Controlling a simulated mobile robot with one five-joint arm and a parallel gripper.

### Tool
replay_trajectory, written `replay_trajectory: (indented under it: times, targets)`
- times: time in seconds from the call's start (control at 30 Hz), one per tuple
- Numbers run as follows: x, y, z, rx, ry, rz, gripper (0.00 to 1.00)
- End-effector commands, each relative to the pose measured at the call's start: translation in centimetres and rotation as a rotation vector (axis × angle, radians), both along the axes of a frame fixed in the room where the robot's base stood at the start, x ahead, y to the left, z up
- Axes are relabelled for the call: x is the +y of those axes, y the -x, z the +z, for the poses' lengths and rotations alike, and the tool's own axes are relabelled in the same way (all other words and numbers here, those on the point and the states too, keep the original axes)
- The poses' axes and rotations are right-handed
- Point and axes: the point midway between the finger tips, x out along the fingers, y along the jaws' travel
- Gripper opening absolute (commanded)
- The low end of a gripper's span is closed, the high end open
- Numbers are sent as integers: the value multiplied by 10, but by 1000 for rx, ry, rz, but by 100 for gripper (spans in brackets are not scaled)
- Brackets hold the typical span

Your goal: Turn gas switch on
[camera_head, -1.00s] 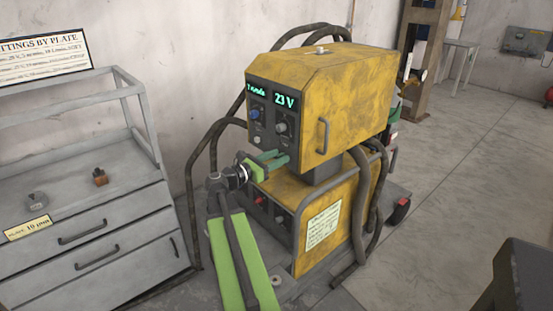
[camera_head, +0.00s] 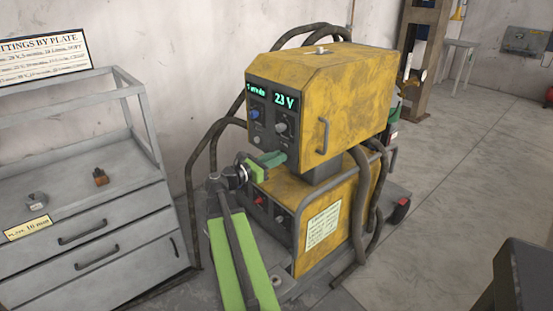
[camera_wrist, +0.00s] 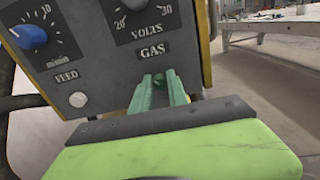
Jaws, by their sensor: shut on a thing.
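The yellow welding machine (camera_head: 345,95) has a dark front panel (camera_wrist: 110,70) with a GAS label (camera_wrist: 152,52) under the volts dial. My gripper (camera_head: 281,158) reaches this panel from the left. In the wrist view its two green fingers (camera_wrist: 158,80) are close together just below the GAS label. They are shut on a small dark piece between their tips, where the gas switch sits. The fingers mostly hide the switch, so I cannot tell its position.
The blue feed knob (camera_wrist: 30,36), the volts knob (camera_wrist: 137,4) and a round pale button (camera_wrist: 78,99) by the FEED label are close by. The display (camera_head: 286,101) reads 23 V. A grey drawer cabinet (camera_head: 90,220) stands left. Open floor (camera_head: 450,200) lies right.

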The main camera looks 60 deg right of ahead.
Motion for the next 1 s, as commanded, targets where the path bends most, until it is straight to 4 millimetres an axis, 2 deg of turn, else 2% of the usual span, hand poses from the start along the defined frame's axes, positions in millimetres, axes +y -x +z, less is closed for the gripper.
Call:
replay_trajectory:
  times: [0.27,1.0]
  targets:
    - [-1,0,1,-149,52,2,0]
    - [-2,1,1,-809,272,3,0]
